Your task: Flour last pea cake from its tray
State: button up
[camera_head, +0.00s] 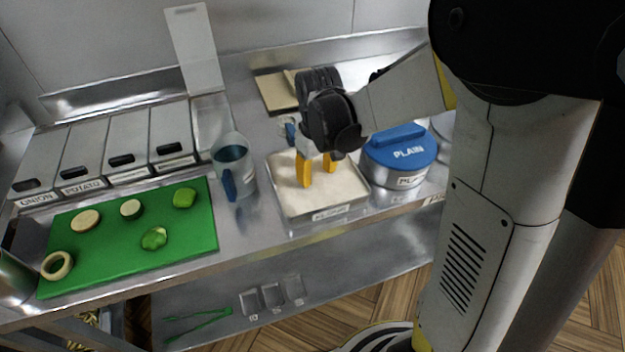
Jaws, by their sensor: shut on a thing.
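My gripper (317,172) is over the flour tray (332,212), a shallow metal tray of white flour. Its two yellow fingertips point down into the tray, a little apart, at or in the flour. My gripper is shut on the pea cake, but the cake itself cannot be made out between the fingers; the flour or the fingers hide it. The pea cake's own tray is not clearly seen.
A jug (232,165) stands just left of the flour tray. A blue-lidded tub marked PLAIN (398,150) stands close on its right. A green board (105,251) holds several vegetable pieces. Lidded bins (85,155) line the back left. Tongs (200,323) lie on the lower shelf.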

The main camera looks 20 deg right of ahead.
jog(key=shift+d, duration=0.5)
jog(key=shift+a, duration=1.3)
jog(key=shift+d, duration=0.65)
jog(key=shift+r+p, duration=3.05)
jog(key=shift+r, duration=0.95)
notch_tip(320, 180, up, 3)
jog(key=shift+p, duration=1.15)
